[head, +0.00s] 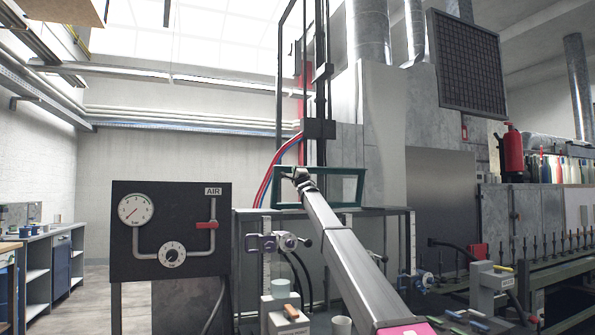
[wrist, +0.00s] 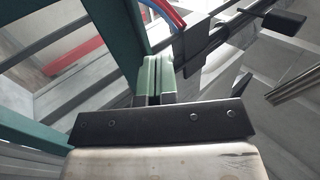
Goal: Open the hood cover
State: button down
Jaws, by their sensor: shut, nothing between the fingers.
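The hood cover (head: 345,172), a dark green frame around clear panes, stands in the middle of the head view, behind my outstretched arm. In the wrist view its green bars (wrist: 118,35) run along the left and upper left. My gripper (head: 297,174) is at the left part of the frame in the head view, seen small and end-on. In the wrist view my gripper's two pale green fingers (wrist: 155,75) are together with nothing visible between them. The fingers are close to the green bar; I cannot tell whether they touch it.
A black column (head: 319,128) with red and blue hoses (head: 272,172) rises behind the cover. A black gauge panel (head: 170,262) stands to the left. Clamps and small parts are below the cover. A bench with several spindles (head: 560,245) lies to the right.

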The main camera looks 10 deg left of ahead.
jog(key=s+d+f, duration=0.3)
jog(key=s+d, duration=0.2)
jog(key=s, duration=0.3)
jog(key=shift+s+d, duration=0.4)
